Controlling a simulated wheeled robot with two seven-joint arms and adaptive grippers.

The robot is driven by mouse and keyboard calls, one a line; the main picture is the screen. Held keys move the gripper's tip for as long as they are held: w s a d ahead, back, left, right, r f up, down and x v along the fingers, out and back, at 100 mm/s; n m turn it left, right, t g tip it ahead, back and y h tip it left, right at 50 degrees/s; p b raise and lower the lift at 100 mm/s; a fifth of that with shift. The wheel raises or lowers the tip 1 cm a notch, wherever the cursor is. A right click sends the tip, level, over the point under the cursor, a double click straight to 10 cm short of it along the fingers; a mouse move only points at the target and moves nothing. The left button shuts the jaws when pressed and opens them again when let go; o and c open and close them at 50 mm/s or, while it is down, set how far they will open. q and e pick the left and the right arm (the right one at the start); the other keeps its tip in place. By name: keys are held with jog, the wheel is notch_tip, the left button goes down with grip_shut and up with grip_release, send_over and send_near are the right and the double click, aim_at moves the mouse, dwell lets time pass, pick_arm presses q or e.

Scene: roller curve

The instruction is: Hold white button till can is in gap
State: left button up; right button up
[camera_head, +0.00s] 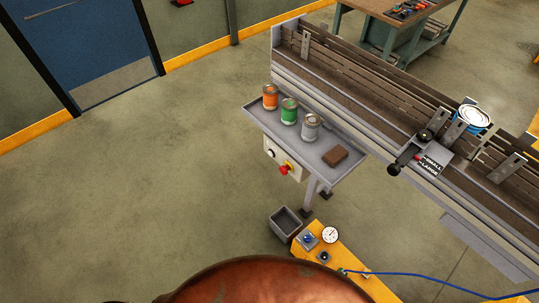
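A small white button (271,153) sits on the light control box (289,157) under the front of the side tray, up and left of a red knob. A blue and white can (472,118) stands on the conveyor (384,98) at the right, beside upright metal plates (452,132). I cannot tell which opening is the gap, or whether the can is in it. Neither of my grippers is in view.
A grey tray (327,163) holds an orange can (270,97), a green can (289,111), a grey can (311,127) and a brown block (334,156). A lever (407,159) sits by a SMALL/LARGE plate. A grey bin (286,223) stands below. Floor at left is clear.

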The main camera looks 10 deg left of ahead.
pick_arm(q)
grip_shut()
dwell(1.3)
